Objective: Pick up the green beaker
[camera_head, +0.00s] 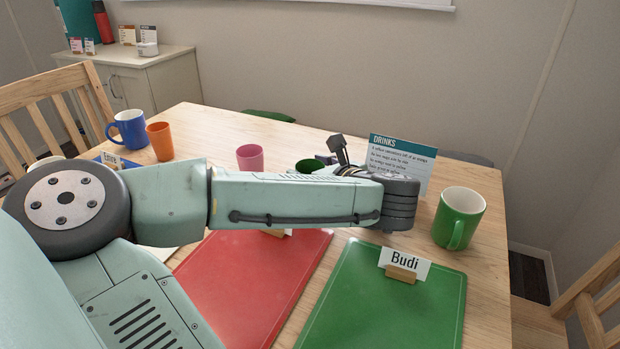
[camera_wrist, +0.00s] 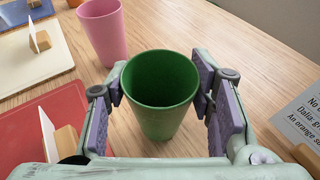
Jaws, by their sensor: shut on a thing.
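The green beaker (camera_wrist: 160,98) stands upright between the two fingers of my gripper (camera_wrist: 160,92) in the wrist view. The purple finger pads are on either side of it, and my gripper is shut on it. I look down into its open, empty mouth. In the head view only a bit of the beaker's rim (camera_head: 309,166) shows behind my arm. My gripper is mostly hidden there, with one dark finger part (camera_head: 339,150) showing above the arm. I cannot tell whether the beaker's base touches the table.
A pink beaker (camera_head: 250,157) stands close by on the left. An orange beaker (camera_head: 160,141) and a blue mug (camera_head: 129,129) are further left. A drinks sign (camera_head: 403,158) and a green mug (camera_head: 459,217) stand on the right. Red (camera_head: 262,272) and green (camera_head: 385,307) placemats lie in front.

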